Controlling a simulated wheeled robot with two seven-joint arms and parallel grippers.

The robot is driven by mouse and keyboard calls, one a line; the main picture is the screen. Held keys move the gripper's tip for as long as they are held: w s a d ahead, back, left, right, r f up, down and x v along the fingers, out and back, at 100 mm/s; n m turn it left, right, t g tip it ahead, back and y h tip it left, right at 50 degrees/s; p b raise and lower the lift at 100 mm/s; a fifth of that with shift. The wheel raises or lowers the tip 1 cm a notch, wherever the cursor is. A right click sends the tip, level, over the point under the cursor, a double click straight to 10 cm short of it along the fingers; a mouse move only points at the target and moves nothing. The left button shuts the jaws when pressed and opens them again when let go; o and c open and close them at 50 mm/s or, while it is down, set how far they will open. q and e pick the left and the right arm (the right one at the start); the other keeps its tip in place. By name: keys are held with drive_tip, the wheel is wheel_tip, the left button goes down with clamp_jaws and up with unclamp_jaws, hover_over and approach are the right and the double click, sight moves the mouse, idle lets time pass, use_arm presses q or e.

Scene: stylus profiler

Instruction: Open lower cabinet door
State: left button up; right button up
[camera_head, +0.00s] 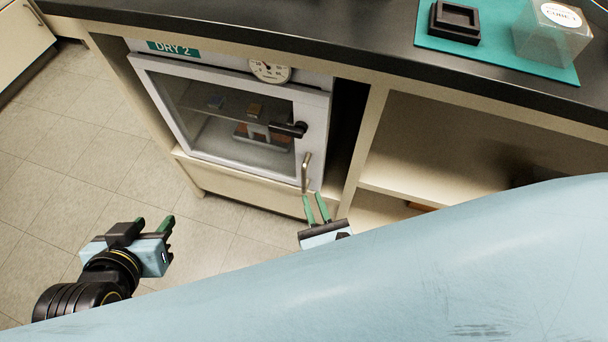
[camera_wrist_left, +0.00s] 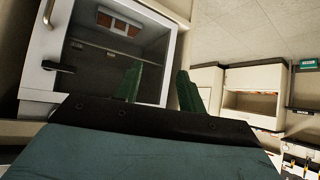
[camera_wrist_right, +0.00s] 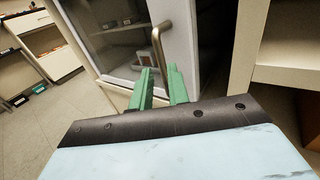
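The dry cabinet labelled "DRY 2" (camera_head: 174,48) sits under the bench. Its glass door (camera_head: 240,118) looks shut, with a black latch (camera_head: 288,130) and a vertical metal bar handle (camera_head: 306,172) on its right side. My right gripper (camera_head: 313,198) is open and empty, just below the handle's lower end. In the right wrist view the handle (camera_wrist_right: 159,50) stands ahead of the fingertips (camera_wrist_right: 161,68), and I cannot tell if they touch. My left gripper (camera_head: 156,221) is open and empty, over the floor left of the cabinet. The door also shows in the left wrist view (camera_wrist_left: 168,52).
The dark bench top (camera_head: 330,50) overhangs the cabinet and carries a teal mat (camera_head: 480,52) with a black tray and a clear box. Open shelves (camera_head: 450,145) lie right of the cabinet. The tiled floor (camera_head: 80,140) in front and left is clear. My light-blue arm link covers the lower right.

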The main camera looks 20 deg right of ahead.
sight(305, 178)
drive_tip(key=w+b, duration=0.1)
drive_tip(key=w, duration=0.5)
drive_tip(key=shift+w, duration=0.25)
use_arm(q)
drive_tip(key=w+d+r+t+h, duration=0.1)
drive_tip(key=w+d+r+t, duration=0.1)
drive_tip(key=w+r+t, duration=0.2)
drive_tip(key=shift+d+r+h, duration=0.15)
drive_tip(key=shift+r+h, duration=0.15)
drive_tip(key=shift+r, duration=0.5)
use_arm(e)
drive_tip(key=shift+w, duration=0.85)
clamp_jaws()
